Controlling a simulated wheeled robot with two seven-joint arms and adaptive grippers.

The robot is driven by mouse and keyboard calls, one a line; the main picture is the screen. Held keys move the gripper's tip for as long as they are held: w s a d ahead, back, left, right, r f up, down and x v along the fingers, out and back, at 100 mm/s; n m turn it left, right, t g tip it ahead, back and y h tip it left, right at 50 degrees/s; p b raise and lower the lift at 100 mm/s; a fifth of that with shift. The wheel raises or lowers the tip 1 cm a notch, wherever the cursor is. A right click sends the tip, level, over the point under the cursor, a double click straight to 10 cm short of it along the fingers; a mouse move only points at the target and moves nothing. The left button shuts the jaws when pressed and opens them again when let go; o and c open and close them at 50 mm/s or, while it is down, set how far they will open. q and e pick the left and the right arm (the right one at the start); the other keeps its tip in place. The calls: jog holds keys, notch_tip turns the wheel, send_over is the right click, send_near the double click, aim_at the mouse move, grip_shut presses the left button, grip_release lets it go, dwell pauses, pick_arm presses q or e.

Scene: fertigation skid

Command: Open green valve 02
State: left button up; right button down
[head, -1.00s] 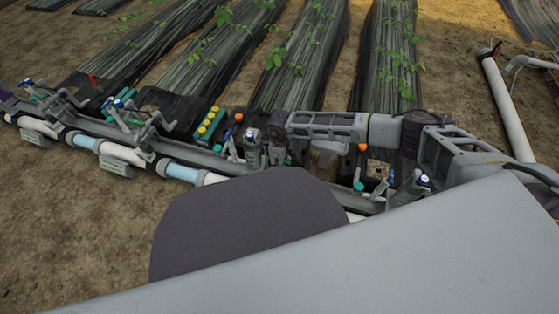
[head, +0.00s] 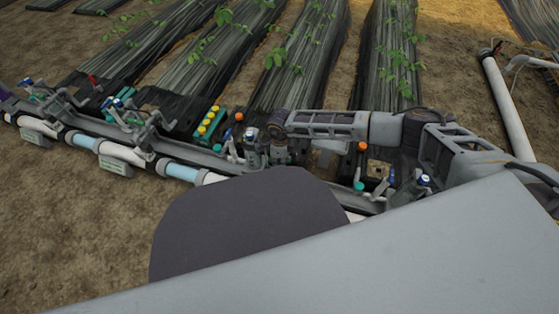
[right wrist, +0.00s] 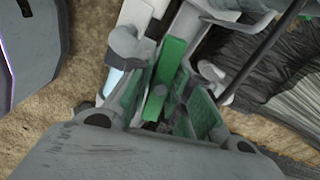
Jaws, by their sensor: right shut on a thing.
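A green valve handle (right wrist: 168,72) stands between the fingers of my right gripper (right wrist: 160,108) in the right wrist view. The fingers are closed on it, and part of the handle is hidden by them. In the head view my right arm reaches in from the right and its wrist (head: 277,132) is bent down over the pipe line (head: 200,157). The fingertips and the gripped handle are hard to make out there. I cannot read a number on this valve. My left gripper is not in view.
Along the pipe line stand other valves, a block with yellow caps (head: 209,122), a red lever (head: 94,81) and an orange knob (head: 362,146). Plant beds (head: 300,60) lie behind. A white pipe (head: 508,110) runs at the right. Bare soil (head: 70,220) is free at the front left.

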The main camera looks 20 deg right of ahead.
jog(key=n, duration=0.2)
jog(key=shift+n, duration=5.5)
jog(key=shift+n+b, duration=0.3)
jog(key=shift+n, duration=1.7)
jog(key=c, duration=1.3)
grip_release()
jog(key=shift+o, duration=0.2)
